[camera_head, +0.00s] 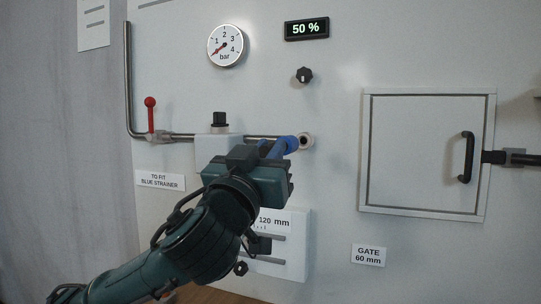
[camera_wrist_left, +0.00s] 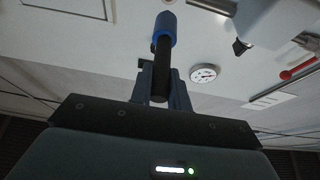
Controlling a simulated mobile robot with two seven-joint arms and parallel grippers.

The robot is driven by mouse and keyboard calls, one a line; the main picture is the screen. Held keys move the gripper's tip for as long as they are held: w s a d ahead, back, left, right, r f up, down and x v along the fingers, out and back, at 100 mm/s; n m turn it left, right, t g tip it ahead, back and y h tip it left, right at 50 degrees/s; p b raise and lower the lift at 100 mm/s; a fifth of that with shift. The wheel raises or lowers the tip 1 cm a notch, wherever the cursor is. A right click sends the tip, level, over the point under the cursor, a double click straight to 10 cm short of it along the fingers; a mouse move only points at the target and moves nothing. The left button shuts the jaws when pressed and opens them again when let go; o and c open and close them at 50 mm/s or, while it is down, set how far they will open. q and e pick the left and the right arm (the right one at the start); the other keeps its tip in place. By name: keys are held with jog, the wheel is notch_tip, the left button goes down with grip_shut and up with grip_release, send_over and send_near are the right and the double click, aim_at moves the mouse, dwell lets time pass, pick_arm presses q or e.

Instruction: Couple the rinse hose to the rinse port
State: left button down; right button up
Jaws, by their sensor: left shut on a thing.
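The rinse hose shows a blue end (camera_head: 287,146) in the head view, and in the wrist view a blue end (camera_wrist_left: 165,29) on a black length (camera_wrist_left: 161,72). My left gripper (camera_head: 268,155) is shut on it; its fingers also show in the wrist view (camera_wrist_left: 160,95). The rinse port, a round pale fitting with a dark centre (camera_head: 307,140), is on the wall just right of the blue end. The blue end points towards it; I cannot tell whether they touch. My right gripper is not in view.
A steel pipe with a red-handled valve (camera_head: 151,116) runs along the wall left of my gripper. A gauge (camera_head: 225,45), a display (camera_head: 306,28) and a black knob (camera_head: 303,75) are above. A closed hatch (camera_head: 418,152) is at right. A panel marked 120 mm (camera_head: 290,257) is below.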

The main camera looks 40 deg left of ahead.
pick_arm(q)
jog(key=shift+s+d+f, duration=0.1)
jog(key=shift+s+f, duration=0.05)
jog(key=shift+f, duration=0.05)
jog(key=shift+w+r, duration=0.1)
jog(key=shift+w, duration=0.2)
jog(key=shift+w+a+b, duration=0.2)
jog(key=shift+w, duration=0.4)
jog(key=shift+w+a+b, duration=0.15)
jog(key=shift+w+a, duration=0.05)
jog(key=shift+w, duration=0.35)
jog(key=shift+w+a, duration=0.2)
jog(key=shift+w, duration=0.55)
jog(key=shift+w+a, duration=0.15)
jog(key=shift+w, duration=0.55)
jog(key=shift+w+a, duration=0.2)
jog(key=shift+w, duration=0.7)
jog(key=shift+w+a, duration=0.2)
jog(key=shift+w, duration=0.7)
jog(key=c, duration=1.3)
grip_release()
